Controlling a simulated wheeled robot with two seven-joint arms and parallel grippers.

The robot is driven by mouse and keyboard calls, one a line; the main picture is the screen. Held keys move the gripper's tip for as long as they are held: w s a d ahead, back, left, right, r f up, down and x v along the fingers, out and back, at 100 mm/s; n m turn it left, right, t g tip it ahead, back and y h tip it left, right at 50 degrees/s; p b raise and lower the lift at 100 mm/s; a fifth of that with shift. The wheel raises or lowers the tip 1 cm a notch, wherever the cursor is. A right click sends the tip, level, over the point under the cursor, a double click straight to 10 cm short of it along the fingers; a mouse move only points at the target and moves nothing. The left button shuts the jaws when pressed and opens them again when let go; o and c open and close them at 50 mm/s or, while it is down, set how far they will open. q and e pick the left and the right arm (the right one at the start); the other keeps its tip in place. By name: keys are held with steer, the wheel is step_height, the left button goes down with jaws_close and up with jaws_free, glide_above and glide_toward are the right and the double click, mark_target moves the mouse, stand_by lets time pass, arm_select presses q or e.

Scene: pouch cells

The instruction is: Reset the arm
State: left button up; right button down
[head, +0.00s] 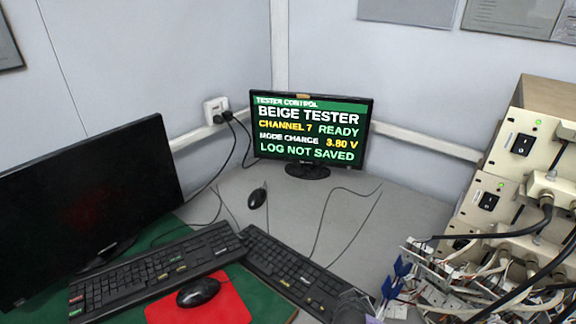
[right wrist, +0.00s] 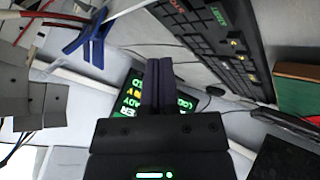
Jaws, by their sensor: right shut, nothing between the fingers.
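My right gripper (right wrist: 158,64) shows in the right wrist view with its two dark fingers pressed together and nothing between them. Behind the fingers is the lit monitor (right wrist: 131,100), partly hidden by them. In the head view a dark rounded part at the bottom edge, right of the keyboard, may belong to my right arm; I cannot tell. My left gripper is in neither view.
The lit monitor (head: 310,130) reads beige tester, channel 7 ready. A dark monitor (head: 85,205), keyboards (head: 160,270) (head: 295,270), a mouse (head: 198,292) on a red pad (head: 228,305), and beige testers (head: 520,150) with cables and blue clips (head: 402,268) surround a bare grey desk patch (head: 400,212).

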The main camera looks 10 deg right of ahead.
steer(key=s+a+g+y, duration=0.2)
steer(key=s+a+y, duration=0.2)
steer(key=s+a, duration=0.6)
steer(key=s+d+r+g+y, duration=0.1)
steer(key=s+d+r+g, duration=0.15)
steer(key=s+r, duration=0.65)
steer(key=s+f, duration=0.2)
steer(key=f, duration=0.9)
steer(key=s+f, duration=0.3)
steer(key=f, duration=0.7)
steer(key=s+d+f+n+g+b, duration=0.1)
steer(key=s+d+f+g, duration=0.1)
steer(key=s+f, duration=0.9)
steer(key=shift+s+d, duration=0.55)
steer(key=shift+s, duration=0.2)
